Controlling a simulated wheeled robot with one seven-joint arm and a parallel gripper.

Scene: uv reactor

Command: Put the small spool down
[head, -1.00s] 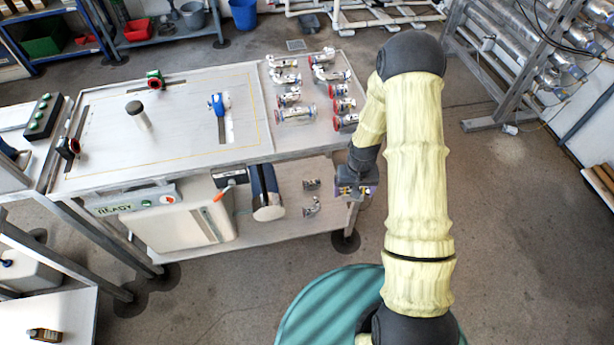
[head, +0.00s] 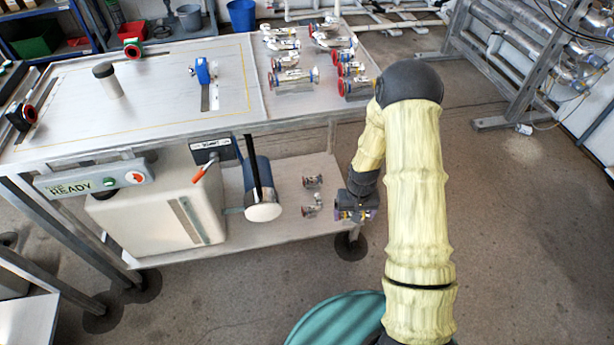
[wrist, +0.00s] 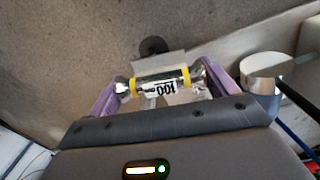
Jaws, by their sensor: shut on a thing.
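The small spool (wrist: 160,84) is a short metallic pipe piece with yellow bands and a white label reading 100. My gripper (wrist: 160,88) is shut on it, with one purple finger at each end. In the head view my gripper (head: 356,213) is at the right end of the bench's lower shelf (head: 285,226), and the spool is mostly hidden there. I cannot tell whether the spool touches the shelf.
Two small pipe fittings (head: 312,194) lie on the lower shelf left of my gripper. A blue cylinder with a white end (head: 262,211) and a pale tank (head: 150,210) are further left. Several flanged pipe pieces (head: 295,78) stand on the bench top (head: 170,115) above.

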